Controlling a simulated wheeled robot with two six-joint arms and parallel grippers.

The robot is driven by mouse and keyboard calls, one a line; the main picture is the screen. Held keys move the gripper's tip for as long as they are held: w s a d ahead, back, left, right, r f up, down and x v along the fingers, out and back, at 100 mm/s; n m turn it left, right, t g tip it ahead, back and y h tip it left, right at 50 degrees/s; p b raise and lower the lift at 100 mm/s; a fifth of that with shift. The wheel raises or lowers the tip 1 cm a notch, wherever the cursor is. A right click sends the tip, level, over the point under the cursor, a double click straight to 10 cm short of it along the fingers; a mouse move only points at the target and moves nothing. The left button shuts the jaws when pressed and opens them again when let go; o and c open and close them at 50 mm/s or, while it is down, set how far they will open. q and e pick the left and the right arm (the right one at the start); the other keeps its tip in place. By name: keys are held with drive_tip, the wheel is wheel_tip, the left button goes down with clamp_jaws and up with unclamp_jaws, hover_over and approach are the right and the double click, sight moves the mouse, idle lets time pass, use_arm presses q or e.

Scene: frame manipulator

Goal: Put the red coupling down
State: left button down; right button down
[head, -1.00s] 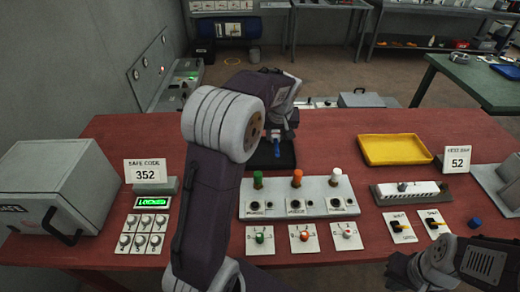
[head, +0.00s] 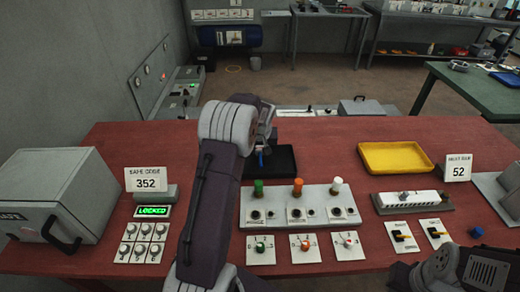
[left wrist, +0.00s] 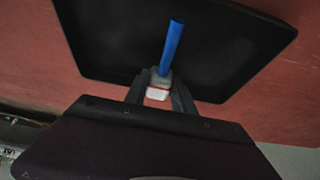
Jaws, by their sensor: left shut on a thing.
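My left gripper (head: 263,147) is shut on the coupling, a small part with a blue rod (left wrist: 174,45), a grey collar and a white end edged in red. In the left wrist view the fingers (left wrist: 159,92) close on both sides of its collar. The coupling is over the black tray (head: 285,160), which the wrist view shows behind it (left wrist: 100,40). I cannot tell whether it touches the tray. In the head view, my arm hides most of the coupling, leaving its blue rod (head: 261,158) visible. My right arm shows at lower right, its fingertips out of frame.
A grey panel (head: 300,207) with green, orange and white knobs stands in front of the black tray. A yellow tray (head: 395,158) lies to the right. A safe (head: 58,195) and a keypad (head: 145,242) are at left. Red tabletop between the trays is clear.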

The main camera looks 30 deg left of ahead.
sight(260, 159)
use_arm(q)
drive_tip(key=shift+f+b, duration=0.4)
drive_tip(key=shift+f, duration=0.2)
drive_tip(key=c, duration=1.1)
unclamp_jaws()
drive_tip(key=shift+o, duration=0.2)
drive_tip(key=shift+r, duration=0.15)
drive_tip(key=shift+r+p, duration=0.5)
drive_tip(key=shift+r, duration=0.1)
drive_tip(key=v, duration=1.2)
drive_tip(key=shift+f, duration=0.1)
